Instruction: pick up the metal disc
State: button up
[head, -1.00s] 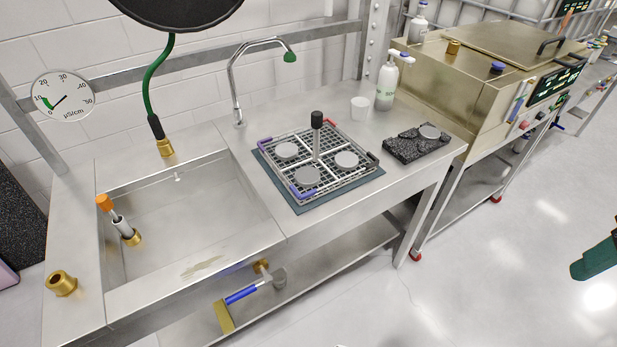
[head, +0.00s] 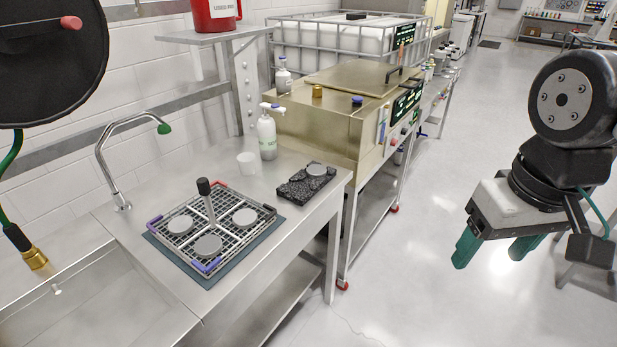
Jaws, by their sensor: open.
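Three grey metal discs lie in a wire rack with a dark upright handle: one at the left (head: 180,225), one at the front (head: 208,246) and one at the right (head: 245,216). Another grey disc (head: 316,170) lies on a black speckled block (head: 292,190) at the right of the counter. I cannot tell which disc the task means. My gripper (head: 494,250) hangs over the floor at the right, well apart from the counter and all discs. Its green fingers are spread, with nothing between them.
The rack (head: 165,245) sits on a dark mat on the steel counter (head: 300,222). A white cup (head: 246,164) and a pump bottle (head: 267,138) stand behind it. A curved tap (head: 104,165) rises at the left by the sink. A brass-coloured machine (head: 335,125) stands beyond. Open floor lies right of the counter.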

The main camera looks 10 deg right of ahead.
aim_at(314, 171)
jog(key=z, duration=0.05)
jog(key=k, duration=0.55)
jog(key=z, duration=0.7)
jog(key=i, duration=0.35)
jog(key=z, duration=0.7)
jog(key=i, duration=1.2)
jog(key=u, duration=1)
jog(key=i, duration=0.35)
jog(key=u, duration=0.45)
